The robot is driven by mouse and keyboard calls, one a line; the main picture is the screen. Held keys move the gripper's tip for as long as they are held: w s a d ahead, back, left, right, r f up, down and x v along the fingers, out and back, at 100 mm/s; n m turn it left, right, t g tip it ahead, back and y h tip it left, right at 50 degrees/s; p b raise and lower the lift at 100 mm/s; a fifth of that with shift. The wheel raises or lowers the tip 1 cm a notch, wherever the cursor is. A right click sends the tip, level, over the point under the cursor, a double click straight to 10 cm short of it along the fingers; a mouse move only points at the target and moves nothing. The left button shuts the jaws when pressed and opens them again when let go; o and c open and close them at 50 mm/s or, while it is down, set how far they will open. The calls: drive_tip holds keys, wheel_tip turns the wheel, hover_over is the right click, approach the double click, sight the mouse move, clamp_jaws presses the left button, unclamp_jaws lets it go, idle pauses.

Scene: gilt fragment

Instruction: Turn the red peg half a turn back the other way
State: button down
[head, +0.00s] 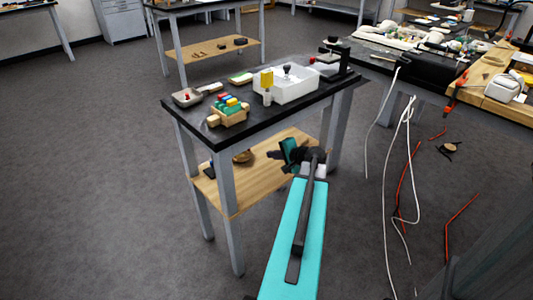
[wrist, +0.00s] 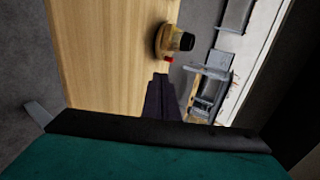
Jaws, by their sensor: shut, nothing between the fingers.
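A wooden block (head: 229,117) holding several coloured pieces stands near the front left of the dark-topped table. One small piece in it looks red (head: 223,97); I cannot tell whether it is the red peg or how it is turned. My gripper (head: 272,154) is below the tabletop's front edge, beside the lower wooden shelf, apart from the block. In the wrist view its dark fingers (wrist: 160,80) are together with nothing between them. They point toward a round yellow-brown object (wrist: 165,40) with a black end and a small red spot.
White cables (head: 388,215) and red strips lie on the floor at right. Floor at left is clear.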

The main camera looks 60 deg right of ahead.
drive_tip(key=b, duration=0.1)
approach(250, 151)
drive_tip(key=x, duration=0.4)
drive_tip(key=shift+d, duration=0.1)
drive_tip(key=shift+w+d, duration=0.2)
drive_tip(key=shift+w, duration=0.65)
drive_tip(key=shift+w+d, duration=0.45)
drive_tip(key=shift+w, duration=0.2)
drive_tip(key=shift+s, duration=0.1)
